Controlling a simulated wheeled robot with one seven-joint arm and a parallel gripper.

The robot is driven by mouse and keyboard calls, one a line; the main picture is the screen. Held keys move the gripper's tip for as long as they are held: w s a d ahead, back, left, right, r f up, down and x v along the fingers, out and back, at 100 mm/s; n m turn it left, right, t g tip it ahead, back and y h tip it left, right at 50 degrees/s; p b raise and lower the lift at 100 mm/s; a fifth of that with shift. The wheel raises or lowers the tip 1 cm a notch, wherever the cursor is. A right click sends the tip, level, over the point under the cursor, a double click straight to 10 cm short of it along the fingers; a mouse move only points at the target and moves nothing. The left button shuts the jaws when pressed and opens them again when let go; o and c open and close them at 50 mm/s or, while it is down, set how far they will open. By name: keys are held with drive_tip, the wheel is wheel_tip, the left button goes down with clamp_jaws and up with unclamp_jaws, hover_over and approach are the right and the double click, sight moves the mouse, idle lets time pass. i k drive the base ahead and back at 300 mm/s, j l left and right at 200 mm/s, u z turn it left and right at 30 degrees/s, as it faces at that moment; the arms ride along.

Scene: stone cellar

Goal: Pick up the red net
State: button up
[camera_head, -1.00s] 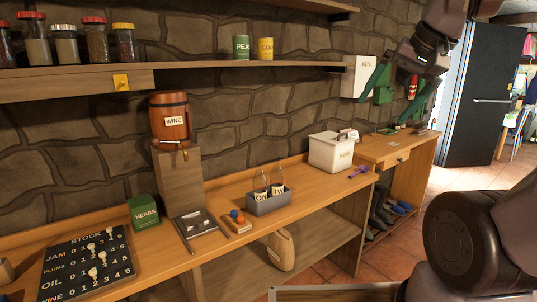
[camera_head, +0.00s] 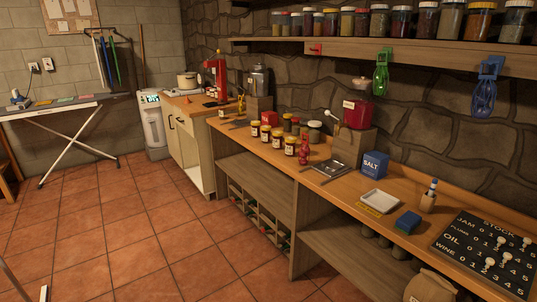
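A narrow red item (camera_head: 303,151) stands on the wooden counter (camera_head: 335,190), next to the honey-coloured jars; it may be the red net, but it is too small to be sure. A green net (camera_head: 381,74) and a blue net (camera_head: 487,90) hang from the front edge of the upper shelf. A small red hook (camera_head: 316,49) on that shelf edge has nothing hanging from it. My gripper is not in view.
Several jars (camera_head: 290,145), a metal tray (camera_head: 331,169), a blue salt box (camera_head: 374,164), a white tray (camera_head: 380,198) and a red dispenser (camera_head: 357,113) crowd the counter. The stock board (camera_head: 487,252) lies at right. The tiled floor (camera_head: 130,235) at left is open.

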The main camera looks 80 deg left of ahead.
sight(303, 153)
drive_tip(key=u, duration=2.55)
drive_tip(key=i+j+z, duration=0.1)
drive_tip(key=i+j, duration=0.45)
drive_tip(key=i+j+z, duration=0.15)
drive_tip(key=j, duration=0.3)
drive_tip(key=i+j, duration=0.3)
drive_tip(key=i+j+z, duration=0.15)
drive_tip(key=j, duration=0.3)
drive_tip(key=i+j, duration=0.35)
drive_tip(key=i+j+z, duration=0.15)
drive_tip(key=j, duration=0.3)
drive_tip(key=i+j, duration=0.25)
drive_tip(key=j, duration=0.2)
drive_tip(key=l+z, duration=0.05)
